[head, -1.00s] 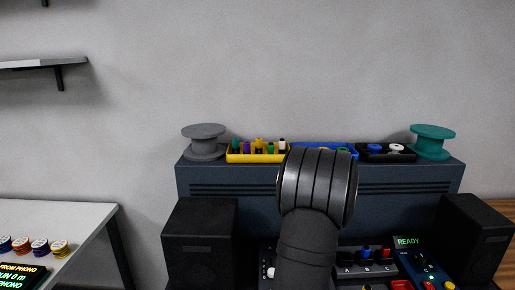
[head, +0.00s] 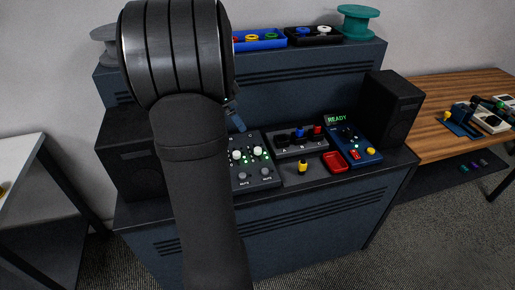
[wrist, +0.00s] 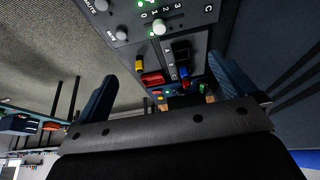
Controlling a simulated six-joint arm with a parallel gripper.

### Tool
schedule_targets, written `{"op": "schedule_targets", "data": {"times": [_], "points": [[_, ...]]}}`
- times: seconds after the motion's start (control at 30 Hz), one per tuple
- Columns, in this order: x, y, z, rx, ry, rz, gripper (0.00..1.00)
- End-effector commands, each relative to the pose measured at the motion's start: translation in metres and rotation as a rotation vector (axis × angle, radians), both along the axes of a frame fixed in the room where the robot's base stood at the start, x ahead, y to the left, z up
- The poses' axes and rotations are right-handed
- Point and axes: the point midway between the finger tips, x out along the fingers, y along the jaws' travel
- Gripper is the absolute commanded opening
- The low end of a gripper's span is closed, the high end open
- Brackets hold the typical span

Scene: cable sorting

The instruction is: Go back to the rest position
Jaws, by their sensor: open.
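My gripper shows in the wrist view (wrist: 162,70) with its two blue fingers spread wide apart. I see nothing held between them; the console devices lie beyond the tips. In the head view my dark arm hides most of the gripper, and only a bluish finger part shows beside the arm, above the mixer (head: 250,178). A yellow plug (head: 302,168) stands on the console top. It also shows in the wrist view (wrist: 139,64).
A black socket box (head: 300,143) holds blue and red plugs. A blue tester (head: 352,146) reads READY. Speakers stand at the right (head: 393,108) and left (head: 132,155). The shelf behind carries a teal spool (head: 358,20), grey spool (head: 105,48) and trays. A wooden table (head: 450,85) stands right.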

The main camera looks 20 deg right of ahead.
Motion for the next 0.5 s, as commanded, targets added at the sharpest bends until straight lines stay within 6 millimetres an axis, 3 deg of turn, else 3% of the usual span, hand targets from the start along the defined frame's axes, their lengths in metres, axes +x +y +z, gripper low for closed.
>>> {"op": "schedule_targets", "data": {"times": [0.3, 0.5], "points": [[-0.001, -0.024, -0.057, 0.001, 0.004, -0.001, 1.00], [0.000, -0.030, -0.070, 0.002, 0.000, 0.001, 1.00]]}}
